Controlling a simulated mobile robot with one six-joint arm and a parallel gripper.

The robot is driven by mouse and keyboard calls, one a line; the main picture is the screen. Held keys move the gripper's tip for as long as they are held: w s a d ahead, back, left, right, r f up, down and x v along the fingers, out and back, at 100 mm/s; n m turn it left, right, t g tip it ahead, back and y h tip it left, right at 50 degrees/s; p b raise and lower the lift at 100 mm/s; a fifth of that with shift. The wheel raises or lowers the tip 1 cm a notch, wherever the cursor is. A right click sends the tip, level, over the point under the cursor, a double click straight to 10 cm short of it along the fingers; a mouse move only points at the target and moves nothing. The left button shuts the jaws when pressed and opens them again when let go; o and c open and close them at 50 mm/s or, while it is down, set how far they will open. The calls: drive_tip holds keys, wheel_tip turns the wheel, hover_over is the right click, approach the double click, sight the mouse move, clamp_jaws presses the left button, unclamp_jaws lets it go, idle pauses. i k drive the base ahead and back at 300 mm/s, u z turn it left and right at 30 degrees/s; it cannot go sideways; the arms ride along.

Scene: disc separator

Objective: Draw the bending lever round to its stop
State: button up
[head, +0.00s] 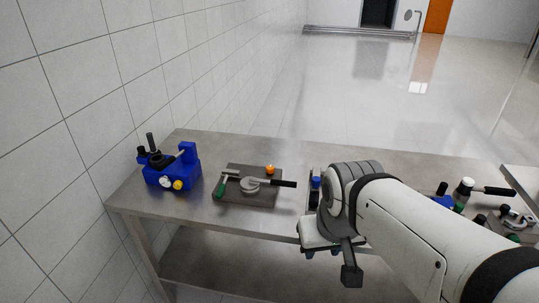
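A small bending tool stands on a dark base plate (236,199) on the steel bench. It has a round grey centre (250,184) and a lever with a black handle (283,183) pointing right. A green-handled part (220,187) sits at its left, and an orange knob (270,169) lies behind it. Which part is the stop is too small to tell. My gripper (349,270) is at the end of my arm, right of the tool and near the bench's front edge, apart from the lever. Its fingers cannot be made out clearly.
A blue machine (172,172) with black, white and yellow knobs stands at the bench's left end. Another device with a black handle (494,191) is at the right, partly behind my arm. A tiled wall (90,100) runs along the left. Bare bench lies behind the tool.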

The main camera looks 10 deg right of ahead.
sight(277, 183)
drive_tip(key=i, duration=0.9)
